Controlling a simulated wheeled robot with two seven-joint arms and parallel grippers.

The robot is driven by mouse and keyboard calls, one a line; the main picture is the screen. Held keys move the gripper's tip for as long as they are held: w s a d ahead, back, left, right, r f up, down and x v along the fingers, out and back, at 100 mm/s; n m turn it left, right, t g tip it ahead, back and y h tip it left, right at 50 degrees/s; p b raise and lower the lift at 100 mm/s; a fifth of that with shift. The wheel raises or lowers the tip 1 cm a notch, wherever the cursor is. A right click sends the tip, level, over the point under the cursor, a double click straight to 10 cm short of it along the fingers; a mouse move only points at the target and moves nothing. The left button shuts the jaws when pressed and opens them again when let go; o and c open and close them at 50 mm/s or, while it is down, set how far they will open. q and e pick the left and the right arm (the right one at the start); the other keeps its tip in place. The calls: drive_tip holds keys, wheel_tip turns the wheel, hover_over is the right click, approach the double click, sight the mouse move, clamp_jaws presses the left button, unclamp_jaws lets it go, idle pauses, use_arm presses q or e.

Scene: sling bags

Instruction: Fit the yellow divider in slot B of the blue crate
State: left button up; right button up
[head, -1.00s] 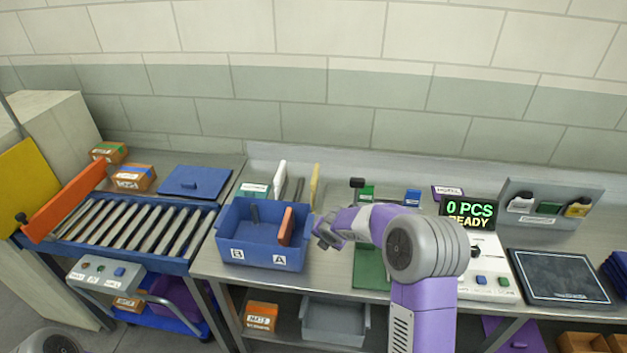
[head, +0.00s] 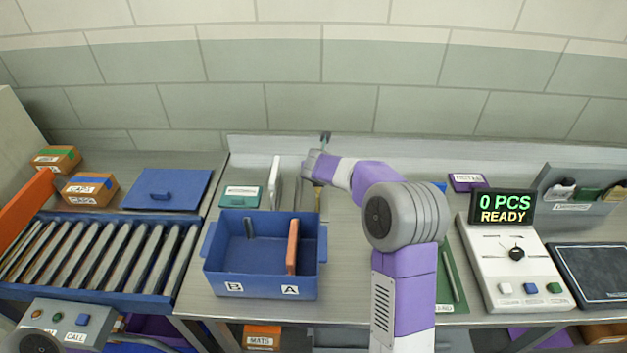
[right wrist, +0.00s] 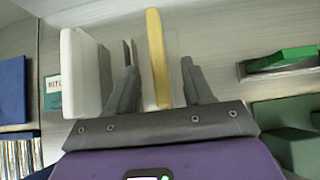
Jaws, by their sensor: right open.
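The yellow divider (right wrist: 157,58) stands on edge between the two fingers of my right gripper (right wrist: 158,62), which is open around it. In the head view only a thin strip of the divider (head: 317,199) shows under my right gripper (head: 318,160), behind the blue crate. The blue crate (head: 262,288) sits on the bench, with label B on the left of its front and A on the right. An orange divider (head: 292,247) stands inside it above A. A short dark upright piece (head: 249,229) shows at its inner back wall above B. My left gripper is out of view.
A white panel (head: 275,181) and a thin dark panel (head: 297,194) stand just left of the yellow divider. A roller conveyor (head: 100,255) lies left, a counter console (head: 515,265) right.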

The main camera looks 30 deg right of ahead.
drive_tip(key=shift+w+d+f, duration=0.15)
drive_tip(key=shift+d+f, duration=0.05)
drive_tip(key=shift+f, duration=0.25)
drive_tip(key=x, duration=0.5)
drive_tip(key=shift+w+a+f, duration=0.1)
drive_tip(key=shift+a, duration=0.1)
clamp_jaws()
